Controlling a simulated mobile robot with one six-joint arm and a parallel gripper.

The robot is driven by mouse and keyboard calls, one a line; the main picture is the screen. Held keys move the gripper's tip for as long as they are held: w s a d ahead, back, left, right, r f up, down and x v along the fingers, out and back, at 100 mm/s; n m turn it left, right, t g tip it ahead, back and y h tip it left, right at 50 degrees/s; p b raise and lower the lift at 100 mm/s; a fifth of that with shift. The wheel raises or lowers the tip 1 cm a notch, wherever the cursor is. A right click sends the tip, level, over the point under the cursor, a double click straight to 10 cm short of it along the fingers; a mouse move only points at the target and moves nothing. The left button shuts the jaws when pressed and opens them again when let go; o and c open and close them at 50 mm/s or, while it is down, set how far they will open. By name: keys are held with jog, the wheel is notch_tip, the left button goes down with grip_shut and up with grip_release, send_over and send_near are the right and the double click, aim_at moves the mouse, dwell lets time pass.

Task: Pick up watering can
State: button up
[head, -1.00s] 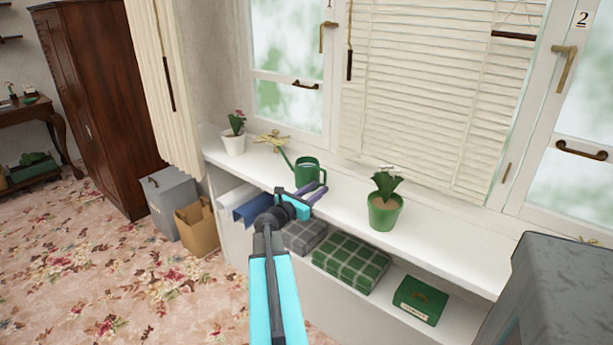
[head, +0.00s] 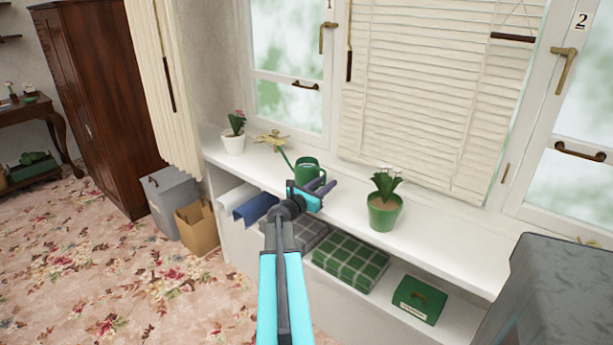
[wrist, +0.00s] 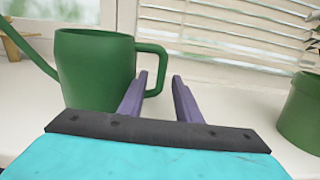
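The green watering can (head: 303,173) stands upright on the white window sill, with its spout to the left and its handle to the right. In the wrist view its body (wrist: 95,68) fills the left side. My gripper (head: 328,181) is at the can's right, handle side. Its two purple fingers (wrist: 161,75) are apart, with nothing clamped between them. The left finger overlaps the view of the green handle, and the handle's outer curve shows between the fingers. I cannot tell whether the fingers touch the handle.
A green pot with a plant (head: 383,214) stands on the sill (head: 440,243) to the right. A white flowerpot (head: 233,144) and a brass object (head: 271,140) are to the left. Folded blankets (head: 350,262) lie on the shelf below. Window and blinds (head: 430,90) rise behind.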

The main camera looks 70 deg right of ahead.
dwell(0.4)
grip_shut()
dwell(1.3)
